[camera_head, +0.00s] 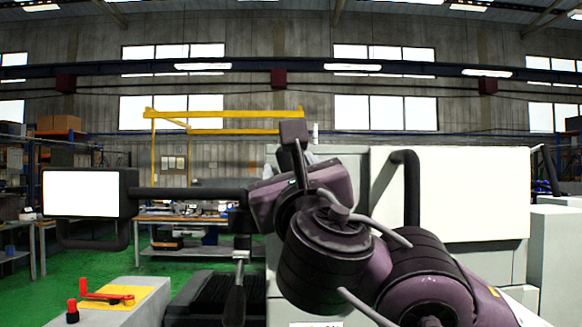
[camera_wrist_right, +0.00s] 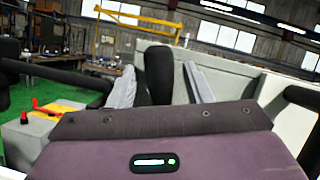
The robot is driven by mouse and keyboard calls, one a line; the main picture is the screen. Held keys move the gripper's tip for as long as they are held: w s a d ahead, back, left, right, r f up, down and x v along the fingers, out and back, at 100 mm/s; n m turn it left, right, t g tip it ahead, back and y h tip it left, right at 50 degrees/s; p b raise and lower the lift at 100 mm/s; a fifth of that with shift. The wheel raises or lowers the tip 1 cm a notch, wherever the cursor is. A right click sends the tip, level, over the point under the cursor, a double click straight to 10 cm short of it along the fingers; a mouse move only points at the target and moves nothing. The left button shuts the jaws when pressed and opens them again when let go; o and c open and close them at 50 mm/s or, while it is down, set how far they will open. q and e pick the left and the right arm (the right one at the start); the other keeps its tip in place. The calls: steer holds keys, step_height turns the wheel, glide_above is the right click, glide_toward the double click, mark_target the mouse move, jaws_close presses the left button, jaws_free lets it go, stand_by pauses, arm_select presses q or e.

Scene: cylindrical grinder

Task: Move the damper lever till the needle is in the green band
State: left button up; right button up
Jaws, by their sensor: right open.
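My right gripper (camera_head: 313,157) reaches forward in the middle of the head view, and its fingers are mostly hidden by its own body. In the right wrist view the gripper (camera_wrist_right: 162,78) is open, with two grey fingers apart. A black upright bar with a rounded top (camera_wrist_right: 157,70) shows between the fingers. I cannot tell whether it is the damper lever, or whether the fingers touch it. A black hanging handle (camera_head: 235,296) shows left of my right arm in the head view. No needle or green band can be made out. My left gripper is not in view.
A screen (camera_head: 85,192) on a black arm stands left. A red lever (camera_head: 105,296) lies on a yellow plate (camera_head: 133,293) on a grey box at lower left. The white machine housing (camera_head: 472,190) fills the right.

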steer(key=shift+w, duration=0.1)
jaws_close()
steer(key=m+b, duration=0.1)
steer(key=d+m+h+b, duration=0.1)
steer(key=b, duration=0.1)
steer(key=m+h+b, duration=0.1)
steer(key=m, duration=0.1)
steer(key=shift+d+r+b, duration=0.15)
steer(key=shift+d+b, duration=0.2)
steer(key=shift+b, duration=0.05)
jaws_free()
